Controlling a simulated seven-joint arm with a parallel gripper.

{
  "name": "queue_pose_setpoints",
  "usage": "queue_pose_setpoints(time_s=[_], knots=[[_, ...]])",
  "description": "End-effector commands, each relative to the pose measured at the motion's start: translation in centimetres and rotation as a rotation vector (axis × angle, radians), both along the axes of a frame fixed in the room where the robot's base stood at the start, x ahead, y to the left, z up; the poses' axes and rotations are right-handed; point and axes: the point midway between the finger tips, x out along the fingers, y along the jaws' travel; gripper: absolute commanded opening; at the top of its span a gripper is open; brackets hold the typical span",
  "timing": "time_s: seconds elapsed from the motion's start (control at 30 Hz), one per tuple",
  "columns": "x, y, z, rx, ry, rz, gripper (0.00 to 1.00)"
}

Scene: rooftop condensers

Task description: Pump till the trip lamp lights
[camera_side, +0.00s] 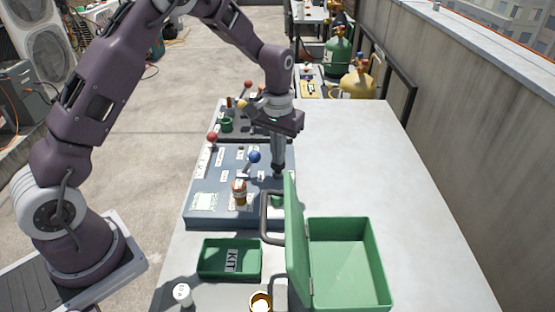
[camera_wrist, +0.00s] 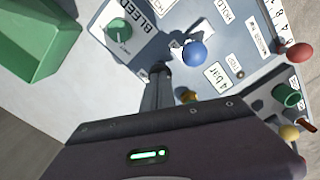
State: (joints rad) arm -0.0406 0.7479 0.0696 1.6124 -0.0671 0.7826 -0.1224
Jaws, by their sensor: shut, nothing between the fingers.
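A blue-grey panel (camera_side: 215,211) lies on the bench. A blue-balled lever (camera_side: 254,156) stands on it and also shows in the wrist view (camera_wrist: 194,54). A red-balled lever (camera_side: 212,137) stands at the panel's left edge; a red ball (camera_wrist: 299,52) shows at right in the wrist view. A green knob (camera_wrist: 119,30) sits beside a BLEED label. A small amber piece (camera_wrist: 188,95) shows past my fingers, partly hidden; I cannot tell whether it is the trip lamp. My gripper (camera_side: 278,174), also in the wrist view (camera_wrist: 160,68), is shut and empty, close to the panel, right of the blue ball.
An open green case (camera_side: 376,265) with raised lid stands at front right, near the panel. A second panel (camera_side: 226,110) lies behind. The bench's right side is clear.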

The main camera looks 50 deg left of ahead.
Motion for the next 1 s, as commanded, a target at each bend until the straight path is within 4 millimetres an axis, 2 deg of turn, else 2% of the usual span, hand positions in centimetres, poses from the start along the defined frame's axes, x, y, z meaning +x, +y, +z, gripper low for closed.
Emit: queue_pose_setpoints(time_s=[0.47,0.83,1.0], knots=[[-0.1,0.0,-1.3,-0.001,0.002,0.000,0.00],[0.0,0.0,1.7,0.000,0.001,0.000,0.00],[0.0,0.0,2.4,0.000,0.001,0.000,0.00]])
